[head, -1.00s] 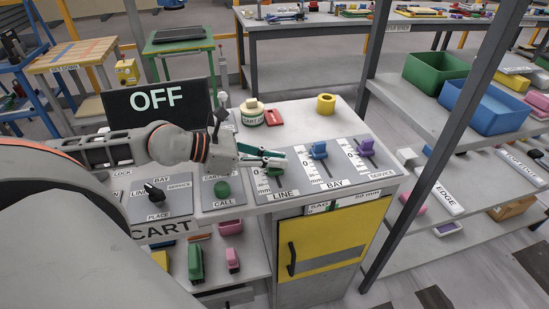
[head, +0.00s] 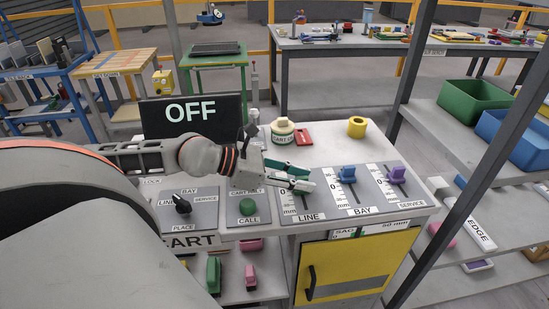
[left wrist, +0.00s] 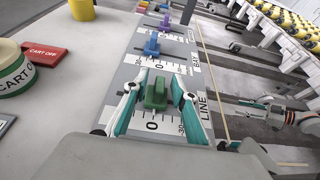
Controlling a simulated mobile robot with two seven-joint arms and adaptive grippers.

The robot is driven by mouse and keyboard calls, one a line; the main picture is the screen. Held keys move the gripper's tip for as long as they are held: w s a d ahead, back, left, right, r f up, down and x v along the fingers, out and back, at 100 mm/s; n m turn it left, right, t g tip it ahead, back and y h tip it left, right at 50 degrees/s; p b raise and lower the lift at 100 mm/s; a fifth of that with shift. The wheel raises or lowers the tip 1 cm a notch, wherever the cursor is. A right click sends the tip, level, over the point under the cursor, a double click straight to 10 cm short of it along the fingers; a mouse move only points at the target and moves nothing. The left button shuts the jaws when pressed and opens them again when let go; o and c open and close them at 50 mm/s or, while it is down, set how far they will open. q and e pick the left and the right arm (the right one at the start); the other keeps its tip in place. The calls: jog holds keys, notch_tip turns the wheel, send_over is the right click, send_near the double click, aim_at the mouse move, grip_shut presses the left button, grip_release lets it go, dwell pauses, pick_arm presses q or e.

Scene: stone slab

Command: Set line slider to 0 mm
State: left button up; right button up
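The line slider's green knob (left wrist: 156,92) sits on the LINE scale plate (left wrist: 134,118) in the left wrist view. It stands near the 0 mark; the exact reading is unclear. My left gripper (left wrist: 158,84) has one finger on each side of the knob, with narrow gaps. In the head view my left gripper (head: 312,181) is low over the LINE plate (head: 308,217) and hides the knob. An arm end with a teal finger, seemingly my right gripper (left wrist: 276,106), shows at the right of the left wrist view, beyond the panel edge.
The blue BAY knob (head: 347,174) and purple SERVICE knob (head: 397,174) stand to the right. A green CALL button (head: 248,206), rotary switch (head: 182,204) and OFF display (head: 191,115) lie left.

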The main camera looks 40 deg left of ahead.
pick_arm(q)
jog(key=shift+v, duration=5.8)
jog(key=shift+d, duration=0.1)
